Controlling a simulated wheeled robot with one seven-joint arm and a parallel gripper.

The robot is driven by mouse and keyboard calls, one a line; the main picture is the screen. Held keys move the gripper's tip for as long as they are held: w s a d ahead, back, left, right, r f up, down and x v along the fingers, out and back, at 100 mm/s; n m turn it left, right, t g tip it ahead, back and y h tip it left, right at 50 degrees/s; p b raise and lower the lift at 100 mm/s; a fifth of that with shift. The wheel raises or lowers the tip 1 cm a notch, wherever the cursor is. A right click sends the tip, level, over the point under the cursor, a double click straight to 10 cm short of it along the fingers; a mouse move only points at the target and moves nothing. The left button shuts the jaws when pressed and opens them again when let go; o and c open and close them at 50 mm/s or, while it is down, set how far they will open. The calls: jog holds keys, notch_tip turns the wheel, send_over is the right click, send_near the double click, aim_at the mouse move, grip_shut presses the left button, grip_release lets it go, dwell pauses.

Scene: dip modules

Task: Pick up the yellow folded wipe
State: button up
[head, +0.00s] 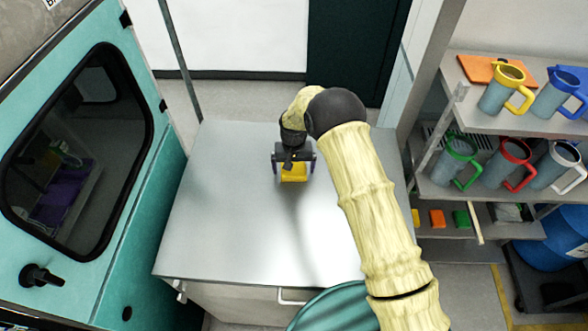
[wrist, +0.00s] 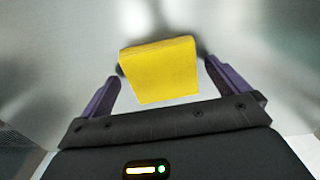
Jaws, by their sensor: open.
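The yellow folded wipe (head: 293,173) lies on the metal table top toward its back half. In the wrist view the wipe (wrist: 161,70) is a yellow block shape centred between and a little beyond my fingers. My gripper (head: 293,160) points down over the wipe and is open. In the wrist view my gripper (wrist: 168,84) shows its two purple-grey fingers, one on each side of the wipe. The left fingertip is very close to the wipe's edge; I cannot tell whether it touches. The right fingertip is close to the wipe's right side.
The metal table (head: 240,235) is otherwise bare. A teal cabinet (head: 130,210) with a dark window stands along its left. On the right, a shelf rack (head: 440,187) holds several jugs with coloured handles and small coloured blocks. A blue drum (head: 550,245) stands below.

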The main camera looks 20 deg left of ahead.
aim_at(294, 168)
dwell(0.3)
jog(key=c, duration=0.9)
jog(key=shift+r, duration=0.1)
jog(key=shift+c, duration=0.2)
notch_tip(294, 168, up, 10)
jog(key=b, duration=0.4)
jog(key=shift+b, duration=0.3)
jog(key=shift+o, duration=0.4)
